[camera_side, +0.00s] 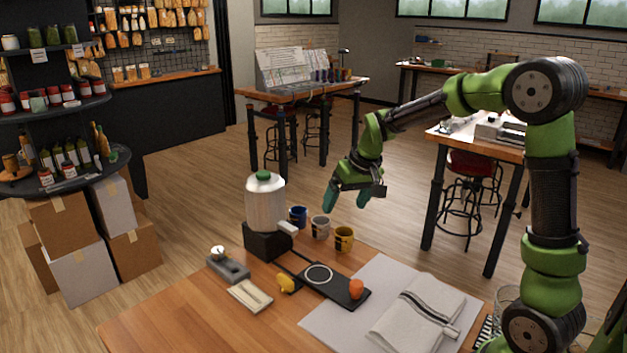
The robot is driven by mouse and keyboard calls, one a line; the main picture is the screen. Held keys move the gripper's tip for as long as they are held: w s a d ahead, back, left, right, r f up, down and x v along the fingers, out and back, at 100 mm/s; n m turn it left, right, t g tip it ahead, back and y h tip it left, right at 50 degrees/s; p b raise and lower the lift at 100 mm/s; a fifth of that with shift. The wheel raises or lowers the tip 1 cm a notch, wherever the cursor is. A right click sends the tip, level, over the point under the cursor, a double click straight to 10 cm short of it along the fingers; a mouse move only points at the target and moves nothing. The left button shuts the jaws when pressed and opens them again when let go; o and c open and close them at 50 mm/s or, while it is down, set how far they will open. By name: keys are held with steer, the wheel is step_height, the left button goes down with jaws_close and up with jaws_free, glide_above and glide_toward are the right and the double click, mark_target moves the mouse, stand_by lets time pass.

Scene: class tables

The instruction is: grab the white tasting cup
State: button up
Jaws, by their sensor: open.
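The white tasting cup (320,227) stands upright on the wooden table, between a blue cup (298,216) at its left and a yellow cup (344,238) at its right. A dark patch shows on its front. My gripper (347,203) is open and empty. In the picture it is above and slightly right of the white cup, with a gap between them. Its teal fingers point down.
A dispenser with a green cap (264,205) stands left of the cups on the wooden table (190,315). A black board (333,287) with an orange item (356,289) lies in front. A folded towel (418,318) lies on a grey mat (349,327) at the right.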

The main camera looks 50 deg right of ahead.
mark_target(322, 221)
steer(key=w+d+n+h, duration=0.1)
steer(key=w+d+n, duration=0.1)
steer(key=w+d, duration=0.4)
steer(key=shift+t, duration=0.3)
steer(key=x, duration=0.7)
steer(key=a+x, duration=0.1)
steer(key=x, duration=0.3)
steer(key=shift+w+f, duration=0.15)
steer(key=shift+f, duration=0.15)
steer(key=shift+x, duration=3)
steer(key=shift+w+d+r, duration=0.1)
steer(key=shift+d, duration=0.1)
steer(key=shift+c, duration=0.3)
steer(key=c, duration=1)
steer(key=shift+c, duration=0.2)
